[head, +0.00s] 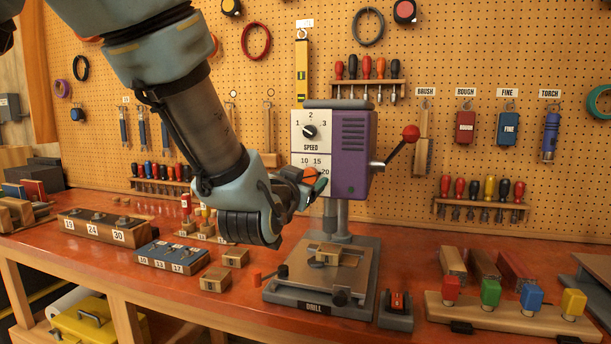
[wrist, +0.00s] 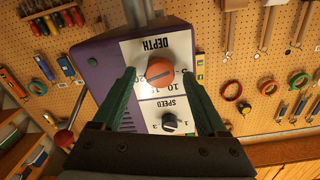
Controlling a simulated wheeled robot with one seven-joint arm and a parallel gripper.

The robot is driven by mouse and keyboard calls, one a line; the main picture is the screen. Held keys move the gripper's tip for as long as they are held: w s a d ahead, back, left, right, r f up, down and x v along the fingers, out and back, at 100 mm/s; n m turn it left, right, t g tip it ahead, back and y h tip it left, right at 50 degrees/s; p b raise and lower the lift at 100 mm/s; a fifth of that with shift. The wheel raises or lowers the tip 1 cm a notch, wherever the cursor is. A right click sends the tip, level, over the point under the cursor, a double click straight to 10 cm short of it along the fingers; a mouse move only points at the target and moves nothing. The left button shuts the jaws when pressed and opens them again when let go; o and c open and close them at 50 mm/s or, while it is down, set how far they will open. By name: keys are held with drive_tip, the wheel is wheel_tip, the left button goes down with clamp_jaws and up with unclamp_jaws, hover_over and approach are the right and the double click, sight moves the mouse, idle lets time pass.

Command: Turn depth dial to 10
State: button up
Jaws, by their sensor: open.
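The depth dial (wrist: 155,70) is a round orange knob on the white front panel of the purple drill press (head: 345,150). The wrist view shows it upside down, with numbers including 10, 15 and 20 around it. I cannot make out where its pointer stands. In the head view the dial (head: 309,173) is partly covered by my gripper (head: 313,182). In the wrist view my gripper (wrist: 158,73) is open, its two green fingers on either side of the dial with gaps between. Contact is not visible.
The black speed knob (head: 310,131) sits above the depth dial. A lever with a red ball (head: 410,133) sticks out right of the press. The drill table (head: 350,277) is below my gripper. Wooden blocks (head: 215,279) and a coloured-block rack (head: 510,318) stand on the bench.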

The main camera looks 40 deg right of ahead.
clamp_jaws()
idle(0.6)
